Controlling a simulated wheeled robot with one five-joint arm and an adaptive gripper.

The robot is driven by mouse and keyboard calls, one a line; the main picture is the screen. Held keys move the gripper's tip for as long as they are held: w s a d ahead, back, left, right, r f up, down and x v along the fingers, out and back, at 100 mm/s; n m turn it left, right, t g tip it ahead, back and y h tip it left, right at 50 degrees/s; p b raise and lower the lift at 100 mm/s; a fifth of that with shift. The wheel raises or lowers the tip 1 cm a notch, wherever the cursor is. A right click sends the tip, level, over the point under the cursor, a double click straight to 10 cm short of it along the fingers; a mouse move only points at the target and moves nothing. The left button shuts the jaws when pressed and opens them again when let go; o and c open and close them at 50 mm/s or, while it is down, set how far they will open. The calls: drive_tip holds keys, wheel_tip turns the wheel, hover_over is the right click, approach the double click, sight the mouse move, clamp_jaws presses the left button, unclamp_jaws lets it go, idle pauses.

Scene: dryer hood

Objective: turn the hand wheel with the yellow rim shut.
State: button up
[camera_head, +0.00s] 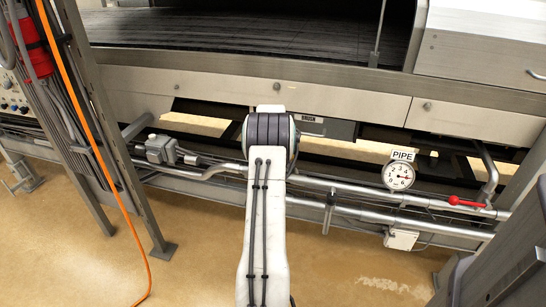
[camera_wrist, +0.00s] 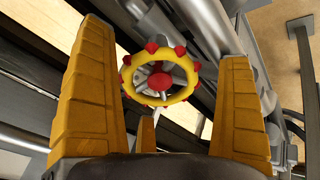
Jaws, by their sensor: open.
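The hand wheel (camera_wrist: 187,87) has a yellow rim with red knobs around it and a red hub. It shows in the wrist view between and beyond the fingers of my gripper (camera_wrist: 168,95). My gripper is open, with one yellow finger on each side of the wheel in the picture. I cannot tell whether either finger touches the rim. In the head view the wheel is not visible, and my arm covers the middle of the machine there.
A pressure gauge (camera_head: 398,176) and a red-handled valve lever (camera_head: 466,202) sit on the pipes at right. A motor (camera_head: 161,149) sits at left. An orange cable (camera_head: 92,135) hangs in front of the left frame post. The tan floor (camera_head: 190,265) is open in front.

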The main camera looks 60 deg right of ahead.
drive_tip(key=c, duration=1.2)
drive_tip(key=shift+s+a+f+m+b, duration=0.15)
drive_tip(key=shift+m+b, duration=0.2)
drive_tip(key=shift+m, duration=0.45)
drive_tip(key=o, duration=1.2)
drive_tip(key=shift+r, duration=0.2)
drive_tip(key=shift+r, duration=0.4)
drive_tip(key=v, duration=1.1)
